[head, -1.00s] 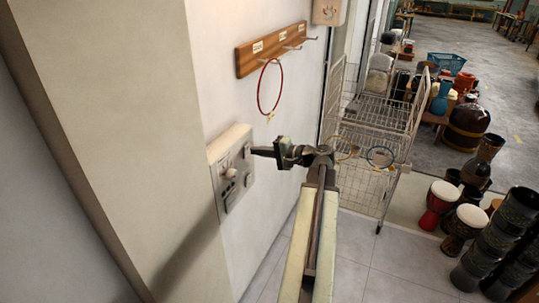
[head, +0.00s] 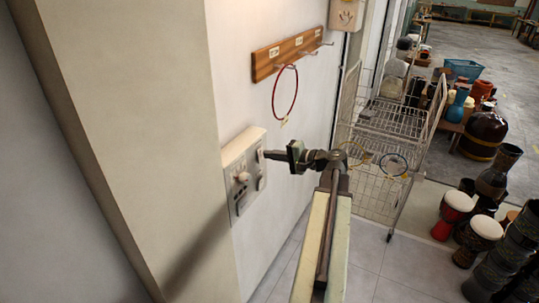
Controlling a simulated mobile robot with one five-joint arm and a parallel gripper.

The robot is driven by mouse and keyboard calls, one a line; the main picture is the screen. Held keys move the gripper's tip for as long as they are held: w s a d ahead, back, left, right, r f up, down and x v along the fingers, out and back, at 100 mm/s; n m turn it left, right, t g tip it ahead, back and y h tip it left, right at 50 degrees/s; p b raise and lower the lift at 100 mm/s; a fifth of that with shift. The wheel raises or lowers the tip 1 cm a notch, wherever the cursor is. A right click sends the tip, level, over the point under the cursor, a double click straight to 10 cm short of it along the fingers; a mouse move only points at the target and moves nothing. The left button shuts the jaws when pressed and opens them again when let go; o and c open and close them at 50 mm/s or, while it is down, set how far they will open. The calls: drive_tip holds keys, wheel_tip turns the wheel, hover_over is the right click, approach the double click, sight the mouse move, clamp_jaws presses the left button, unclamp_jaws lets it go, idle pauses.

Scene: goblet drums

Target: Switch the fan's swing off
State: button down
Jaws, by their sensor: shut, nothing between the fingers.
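A pale control panel (head: 242,176) with a round white knob and small switches is fixed to the white wall, left of the picture's middle. My gripper (head: 268,154) is shut and empty, a dark narrow tip pointing left at the panel's upper right part. The tip is at or very close to the panel's right side; I cannot tell whether it touches. The panel's labels and the position of its switches are too small to read. No fan is clearly visible.
A wooden hook rail (head: 292,52) with a red ring (head: 285,92) hangs above the panel. A wire cart (head: 390,140) stands to the right. Several goblet drums (head: 453,212) stand at the lower right. A beige wall corner (head: 120,130) borders the panel's left side.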

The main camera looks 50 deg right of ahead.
drive_tip(key=r+p+v, duration=0.2)
drive_tip(key=p+v, duration=0.2)
drive_tip(key=v, duration=0.9)
drive_tip(key=shift+w, duration=0.25)
drive_tip(key=shift+a, duration=0.1)
